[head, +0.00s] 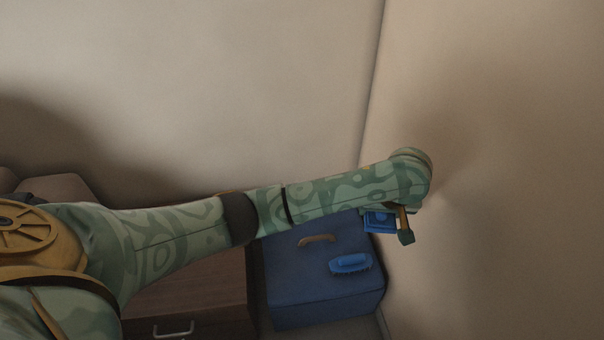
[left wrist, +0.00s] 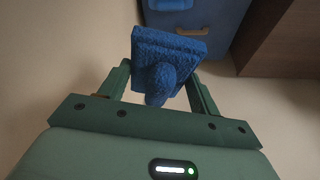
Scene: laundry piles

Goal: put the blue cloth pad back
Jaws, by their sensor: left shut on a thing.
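The blue cloth pad (left wrist: 165,55) is between the two fingers of my left gripper (left wrist: 162,78) in the left wrist view. It is a rough-textured blue piece with a flat top and a rounded lump below. In the head view the left gripper (head: 392,226) hangs under the end of my left arm, near the right wall. It is shut on the pad, and a small part of the pad (head: 377,222) shows beside the finger. My arm hides the rest. My right gripper is not in view.
A blue box (head: 320,285) with a tan handle (head: 317,239) stands below my left arm, against the right wall.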

